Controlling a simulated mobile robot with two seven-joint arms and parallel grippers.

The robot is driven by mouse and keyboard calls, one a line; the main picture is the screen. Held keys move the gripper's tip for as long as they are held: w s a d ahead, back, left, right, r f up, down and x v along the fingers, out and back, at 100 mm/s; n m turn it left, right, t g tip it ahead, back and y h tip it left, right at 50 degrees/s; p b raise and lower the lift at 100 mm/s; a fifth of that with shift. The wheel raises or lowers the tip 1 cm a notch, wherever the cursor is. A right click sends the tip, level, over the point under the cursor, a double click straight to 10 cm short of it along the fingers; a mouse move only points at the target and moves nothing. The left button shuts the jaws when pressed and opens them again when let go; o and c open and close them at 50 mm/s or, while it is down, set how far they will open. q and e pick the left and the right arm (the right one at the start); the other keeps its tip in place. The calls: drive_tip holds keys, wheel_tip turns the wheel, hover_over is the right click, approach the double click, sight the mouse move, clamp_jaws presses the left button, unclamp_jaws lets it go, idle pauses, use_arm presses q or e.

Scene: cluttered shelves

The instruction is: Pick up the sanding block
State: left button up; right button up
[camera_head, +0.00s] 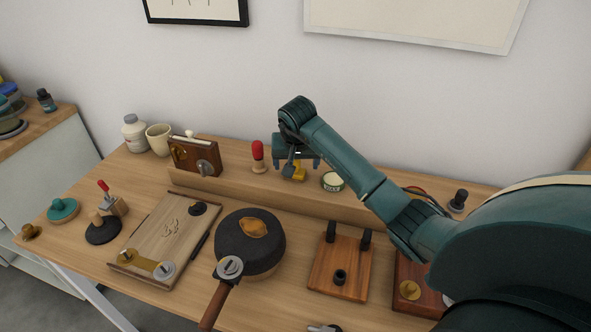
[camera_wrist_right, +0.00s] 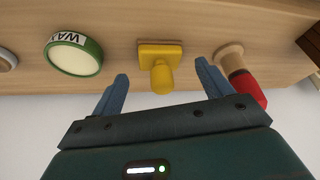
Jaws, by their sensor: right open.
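The yellow block with a rounded handle, which looks like the sanding block (camera_head: 298,173), stands on the raised back ledge of the table. It also shows in the right wrist view (camera_wrist_right: 160,52), with its handle pointing toward my gripper. My right gripper (camera_head: 297,163) is open and empty over the block. In the right wrist view the blue fingertips (camera_wrist_right: 162,72) are on either side of the handle, apart from it. My left gripper is not in view.
On the ledge, a red-topped wooden-handled tool (camera_head: 258,158) stands left of the block and a green-rimmed wax tin (camera_head: 332,182) right of it. The wall is close behind.

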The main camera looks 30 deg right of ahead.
drive_tip(key=shift+x, duration=1)
drive_tip(key=c, duration=1.1)
drive_tip(key=shift+o, duration=0.2)
wheel_tip(320, 180, up, 10)
drive_tip(key=shift+r, duration=0.1)
